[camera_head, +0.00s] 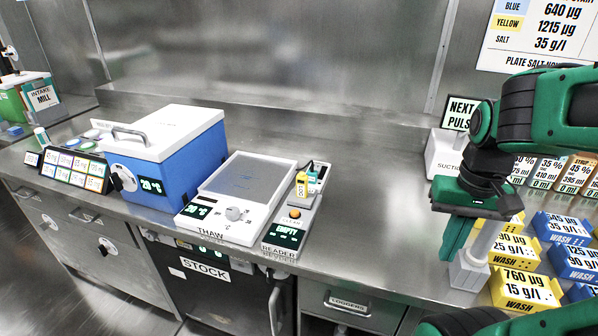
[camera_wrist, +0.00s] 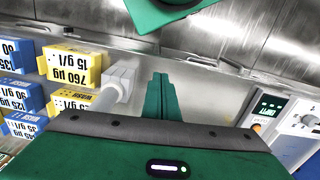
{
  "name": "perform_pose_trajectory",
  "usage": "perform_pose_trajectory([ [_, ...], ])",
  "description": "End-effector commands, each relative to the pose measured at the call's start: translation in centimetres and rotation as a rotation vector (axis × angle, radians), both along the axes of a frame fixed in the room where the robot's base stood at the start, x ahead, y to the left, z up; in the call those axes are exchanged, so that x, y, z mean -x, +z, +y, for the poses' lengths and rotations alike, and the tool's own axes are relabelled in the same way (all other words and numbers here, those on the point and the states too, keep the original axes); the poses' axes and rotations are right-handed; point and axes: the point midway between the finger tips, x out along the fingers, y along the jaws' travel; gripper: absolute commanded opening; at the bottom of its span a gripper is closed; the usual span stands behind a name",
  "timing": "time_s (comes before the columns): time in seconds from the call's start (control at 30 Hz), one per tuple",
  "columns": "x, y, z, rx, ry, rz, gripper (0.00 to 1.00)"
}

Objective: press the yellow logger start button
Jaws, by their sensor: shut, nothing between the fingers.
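A small yellow logger (camera_head: 301,185) stands in the narrow grey reader (camera_head: 290,240), beside a white and teal piece (camera_head: 313,172). A round orange button (camera_head: 295,213) is on the reader, above its dark green-lit display (camera_head: 287,235). The logger's own start button is too small to make out. My gripper (camera_head: 450,258) is shut and empty, well right of the reader over the counter. In the wrist view its green fingers (camera_wrist: 160,78) are together, and the reader's display (camera_wrist: 269,105) and orange button (camera_wrist: 257,128) show at the right.
A white block with a grey post (camera_head: 470,272) stands close to my fingers. Yellow and blue wash boxes (camera_head: 525,287) crowd the right. The thaw plate (camera_head: 236,212) and blue cold box (camera_head: 180,165) are left of the reader. Counter between reader and gripper is clear.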

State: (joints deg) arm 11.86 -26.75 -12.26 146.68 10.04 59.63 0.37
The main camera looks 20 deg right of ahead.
Motion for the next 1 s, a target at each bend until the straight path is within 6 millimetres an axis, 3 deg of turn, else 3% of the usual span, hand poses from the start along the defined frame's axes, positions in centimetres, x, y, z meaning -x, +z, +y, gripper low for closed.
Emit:
perform_pose_trajectory([
  [0.17,0.7,0.6,-0.1,0.01,0.01,-0.017,0.0],
  [0.27,-1.2,1.1,-0.6,0.055,0.051,-0.035,0.0],
  [0.37,-5.3,1.9,-1.2,0.136,0.132,-0.069,0.0],
  [0.43,-9.1,2.7,-1.1,0.208,0.21,-0.107,0.0],
  [0.57,-16.7,4.4,0.4,0.335,0.367,-0.193,0.0],
  [0.67,-22.1,5.6,2.9,0.419,0.486,-0.263,0.0],
  [0.8,-28.7,7.1,7.6,0.514,0.639,-0.364,0.0],
  [1.0,-34.6,8.6,14.2,0.602,0.797,-0.483,0.0],
])
